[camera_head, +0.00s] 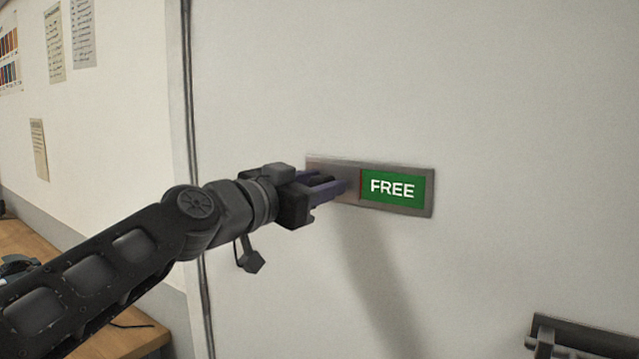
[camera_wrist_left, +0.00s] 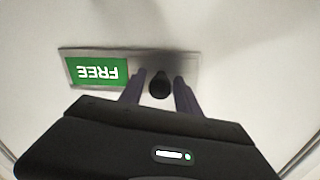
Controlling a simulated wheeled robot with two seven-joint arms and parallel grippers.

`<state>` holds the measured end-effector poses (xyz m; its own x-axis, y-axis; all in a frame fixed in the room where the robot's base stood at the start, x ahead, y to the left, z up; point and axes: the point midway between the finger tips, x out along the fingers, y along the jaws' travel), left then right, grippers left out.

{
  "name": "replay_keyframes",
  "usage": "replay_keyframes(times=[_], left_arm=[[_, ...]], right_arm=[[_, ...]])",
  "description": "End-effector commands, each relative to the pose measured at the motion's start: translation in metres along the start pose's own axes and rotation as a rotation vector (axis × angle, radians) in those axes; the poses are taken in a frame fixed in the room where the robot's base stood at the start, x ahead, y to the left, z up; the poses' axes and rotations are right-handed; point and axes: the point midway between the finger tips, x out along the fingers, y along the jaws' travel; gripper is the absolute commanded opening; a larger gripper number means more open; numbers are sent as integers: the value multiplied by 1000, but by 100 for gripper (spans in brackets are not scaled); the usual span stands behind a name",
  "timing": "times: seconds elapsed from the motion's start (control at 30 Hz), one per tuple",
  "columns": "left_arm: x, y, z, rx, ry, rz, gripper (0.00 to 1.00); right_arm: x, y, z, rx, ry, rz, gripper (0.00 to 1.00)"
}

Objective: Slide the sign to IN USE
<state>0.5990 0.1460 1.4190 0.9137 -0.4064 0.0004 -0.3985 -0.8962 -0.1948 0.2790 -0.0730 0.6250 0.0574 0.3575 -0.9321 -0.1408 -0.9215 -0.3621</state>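The sign (camera_head: 427,207) is a grey metal plate on a pale door, with a green panel reading FREE (camera_head: 393,188) at its right. A thin red strip shows at the green panel's left edge. In the left wrist view the sign (camera_wrist_left: 97,51) appears upside down, with the green panel (camera_wrist_left: 97,71) at left. A dark round knob (camera_wrist_left: 160,85) stands on the plate beside it. My left gripper (camera_wrist_left: 159,88) is open, with one finger on each side of the knob; I cannot tell whether they touch it. In the head view my left gripper (camera_head: 342,187) covers the knob. My right gripper is not in view.
The pale door (camera_head: 500,90) is flat and clear around the sign. A dark metal handle or bracket (camera_head: 580,340) is at the lower right. A wooden desk (camera_head: 110,340) stands at the lower left, below a wall with posted papers (camera_head: 54,42).

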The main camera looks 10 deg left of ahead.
Motion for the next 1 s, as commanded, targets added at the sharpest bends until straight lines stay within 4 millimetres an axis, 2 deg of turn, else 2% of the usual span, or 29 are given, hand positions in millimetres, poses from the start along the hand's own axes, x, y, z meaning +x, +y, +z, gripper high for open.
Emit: replay_keyframes(times=[0.03,0.47,1.0], left_arm=[[0,0,0,0,0,0,34],[0,0,0,0,0,0,0],[0,0,0,0,0,0,0]], right_arm=[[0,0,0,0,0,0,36],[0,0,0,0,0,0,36],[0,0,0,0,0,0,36]])
